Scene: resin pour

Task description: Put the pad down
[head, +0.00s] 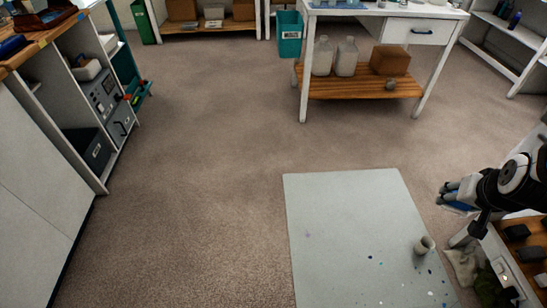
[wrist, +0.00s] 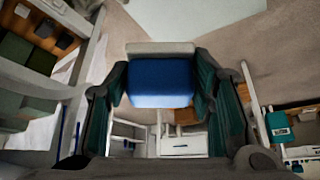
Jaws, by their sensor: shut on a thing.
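The pad, a block with a blue face (wrist: 160,85) and a pale grey edge (wrist: 160,48), is between the fingers of my gripper (wrist: 160,75) in the wrist view. The dark green fingers press on its left and right sides. In the head view my gripper (head: 452,194) is at the right, raised above the floor near the right edge of the mat. Only a small blue and pale part of the pad (head: 461,207) shows there. The pad is clear of any surface that I can see.
A pale speckled mat (head: 340,215) lies on the carpet, with a small cup (head: 424,245) on it. A unit with dark blocks (head: 531,254) is at the lower right, cloths (head: 463,266) beside it. A white table (head: 306,75) stands behind. The carpet at centre left is clear.

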